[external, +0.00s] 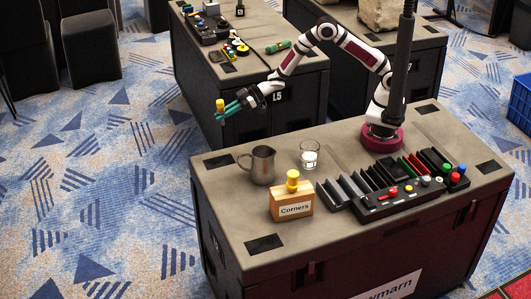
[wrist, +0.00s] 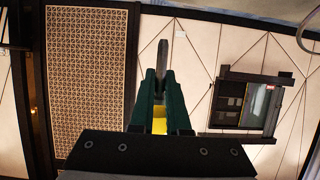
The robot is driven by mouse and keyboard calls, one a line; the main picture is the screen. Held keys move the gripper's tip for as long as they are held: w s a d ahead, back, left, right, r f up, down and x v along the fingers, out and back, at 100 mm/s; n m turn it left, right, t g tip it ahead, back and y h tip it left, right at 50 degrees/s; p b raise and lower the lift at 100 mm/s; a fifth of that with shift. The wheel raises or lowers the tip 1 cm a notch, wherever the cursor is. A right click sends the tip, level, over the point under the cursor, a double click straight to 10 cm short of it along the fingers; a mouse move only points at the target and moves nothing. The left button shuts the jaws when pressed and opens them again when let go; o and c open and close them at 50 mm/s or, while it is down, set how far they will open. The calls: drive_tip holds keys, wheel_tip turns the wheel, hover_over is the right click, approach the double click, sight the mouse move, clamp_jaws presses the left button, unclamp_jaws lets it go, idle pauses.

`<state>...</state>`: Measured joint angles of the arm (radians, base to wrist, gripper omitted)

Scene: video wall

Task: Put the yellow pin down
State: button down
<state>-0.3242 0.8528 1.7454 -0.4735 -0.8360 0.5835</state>
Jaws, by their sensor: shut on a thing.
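My gripper (external: 230,108) has dark green fingers and is held out in the air, beyond the left side of the near case's top. It is shut on the yellow pin (external: 220,105), whose yellow end sticks up at the fingertips. In the wrist view my gripper (wrist: 160,92) has yellow (wrist: 160,122) between its fingers, and a grey, narrow, rounded piece shows beyond the tips. The fingers hide part of the pin. A second yellow knob-like piece (external: 292,179) stands on a wooden block marked "Corners" (external: 291,203).
The near case top (external: 225,192) holds a metal pitcher (external: 263,165), a glass (external: 310,155), a black slotted rack (external: 350,188) and a panel with coloured buttons (external: 397,197). Its left end and front-left corner are clear. Another case (external: 262,28) with gear stands behind.

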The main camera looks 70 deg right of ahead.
drive_tip(key=s+d+n+g+y, duration=0.5)
drive_tip(key=s+d+n+g, duration=0.65)
drive_tip(key=s+d, duration=0.75)
drive_tip(key=shift+m+g, duration=0.25)
drive_tip(key=shift+g, duration=0.1)
drive_tip(key=f+x, duration=0.1)
drive_tip(key=x, duration=0.8)
drive_tip(key=f+x, duration=0.1)
drive_tip(key=x, duration=0.3)
drive_tip(key=shift+w+f, duration=0.3)
drive_tip(key=shift+f, duration=0.1)
wheel_tip(320, 180, down, 4)
drive_tip(key=shift+a+f, duration=0.1)
drive_tip(key=shift+f, duration=0.1)
drive_tip(key=c, duration=0.9)
unclamp_jaws()
